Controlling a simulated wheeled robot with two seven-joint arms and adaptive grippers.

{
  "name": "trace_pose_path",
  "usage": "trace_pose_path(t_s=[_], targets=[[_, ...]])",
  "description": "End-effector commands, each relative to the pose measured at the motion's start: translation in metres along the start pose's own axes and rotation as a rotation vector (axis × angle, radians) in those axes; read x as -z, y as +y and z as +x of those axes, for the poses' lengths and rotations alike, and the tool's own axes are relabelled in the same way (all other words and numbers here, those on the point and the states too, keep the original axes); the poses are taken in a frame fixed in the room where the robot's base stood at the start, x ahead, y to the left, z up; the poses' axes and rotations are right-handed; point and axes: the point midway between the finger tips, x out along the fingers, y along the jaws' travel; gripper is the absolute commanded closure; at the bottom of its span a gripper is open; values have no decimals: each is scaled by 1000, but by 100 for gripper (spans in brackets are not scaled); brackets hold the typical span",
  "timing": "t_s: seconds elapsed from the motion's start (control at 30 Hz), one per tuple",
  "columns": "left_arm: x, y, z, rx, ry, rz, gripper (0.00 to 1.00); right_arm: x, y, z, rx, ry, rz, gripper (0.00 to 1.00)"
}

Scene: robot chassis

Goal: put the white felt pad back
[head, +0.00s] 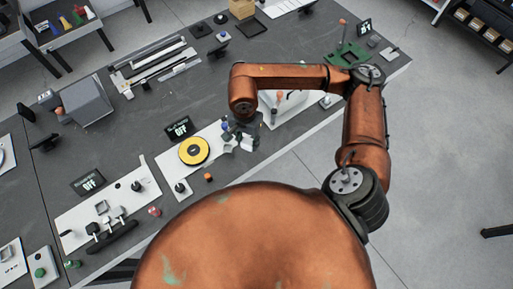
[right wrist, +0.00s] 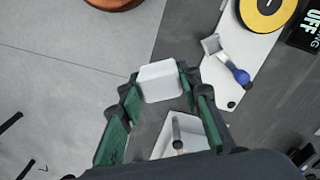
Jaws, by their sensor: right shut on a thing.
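The white felt pad (right wrist: 160,82) is a small white block with rounded corners. In the right wrist view it sits between the fingertips of my right gripper (right wrist: 158,84), which is shut on it. In the head view my right gripper (head: 246,130) is over the front edge of the table, right of the yellow disc, and is partly hidden by its own arm. A small white patch at its tips (head: 247,144) looks like the pad. My left gripper is not in view.
A white board with a yellow disc (head: 194,151) lies left of the gripper. A blue-knobbed part (right wrist: 238,75) and a light bracket (right wrist: 211,44) are close by. Another white board with an upright post (right wrist: 178,132) is on the other side. Bare floor lies in front of the table.

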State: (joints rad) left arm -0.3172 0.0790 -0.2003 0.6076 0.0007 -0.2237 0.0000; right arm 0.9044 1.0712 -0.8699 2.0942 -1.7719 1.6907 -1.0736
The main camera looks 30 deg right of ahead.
Motion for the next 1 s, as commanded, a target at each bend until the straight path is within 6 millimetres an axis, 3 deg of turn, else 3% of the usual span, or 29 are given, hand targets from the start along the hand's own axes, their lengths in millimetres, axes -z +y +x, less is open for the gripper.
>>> trace_pose_path(t_s=[0.13, 0.4, 0.5, 0.8, 1.0], targets=[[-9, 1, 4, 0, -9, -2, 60, -10, 7, 14, -3, -3, 338, 91], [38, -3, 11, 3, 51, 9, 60, -25, 18, 32, -2, -4, 973, 91], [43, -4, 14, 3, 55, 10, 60, -30, 22, 39, -1, -5, 1211, 91], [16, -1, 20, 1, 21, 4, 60, -42, 33, 54, 4, -14, 1857, 91], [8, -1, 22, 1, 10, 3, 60, -45, 36, 58, 6, -18, 2079, 91]])
